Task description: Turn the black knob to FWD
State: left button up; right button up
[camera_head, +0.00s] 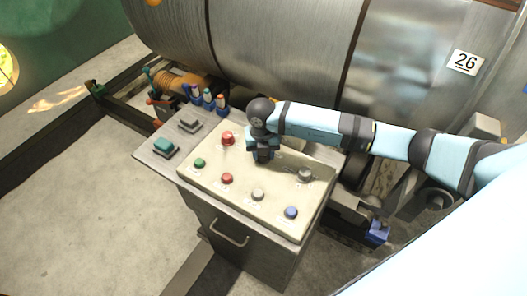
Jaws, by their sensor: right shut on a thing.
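My right gripper (263,156) points down onto the cream control panel (240,199) on the console's top. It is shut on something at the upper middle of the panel. What it holds is hidden under the gripper; it is probably the black knob, but no knob surface or pointer shows. The FWD label cannot be read. My left gripper is not in view.
Around the gripper are a large red button (227,138), a green button (200,162), a smaller red button (227,178), a pale button (258,194), a blue button (291,212) and a grey knob (305,175). A large metal cylinder (280,50) stands behind.

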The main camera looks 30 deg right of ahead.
jog(key=o, duration=0.9)
jog(key=r+b, duration=0.1)
jog(key=r, duration=1.2)
jog(key=shift+w+a+r+b, duration=0.1)
jog(key=shift+a+r+b, duration=0.1)
jog(key=shift+r+b, duration=0.2)
